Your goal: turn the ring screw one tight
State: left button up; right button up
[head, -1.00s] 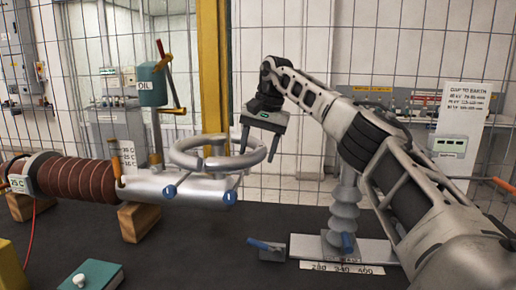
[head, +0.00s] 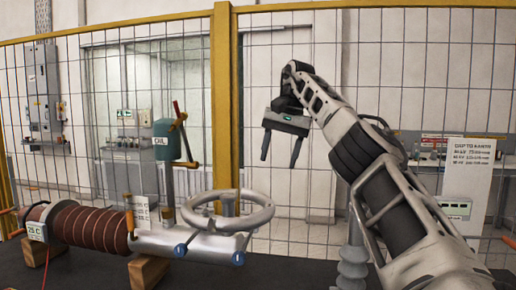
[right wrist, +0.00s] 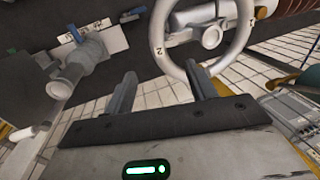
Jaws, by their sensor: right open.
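The metal ring (head: 268,215) sits on the grey end of the bushing (head: 160,243) at lower centre in the head view. Two blue-headed screws show at its near side, a left one (head: 180,250) and a right one (head: 238,258). I cannot tell which is ring screw one. My right gripper (head: 281,160) is open and empty, above and right of the ring, fingers pointing down. No blue screw is clear on the ring there. My left gripper is out of view.
The brown ribbed bushing body (head: 90,225) extends left over wooden blocks (head: 148,272). A grey insulator (head: 353,265) is below my right arm. It also shows in the right wrist view (right wrist: 75,70). A yellow-framed fence (head: 228,110) is behind.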

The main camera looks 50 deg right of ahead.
aim_at(181, 250)
jog(key=u, duration=0.05)
jog(key=k, duration=1)
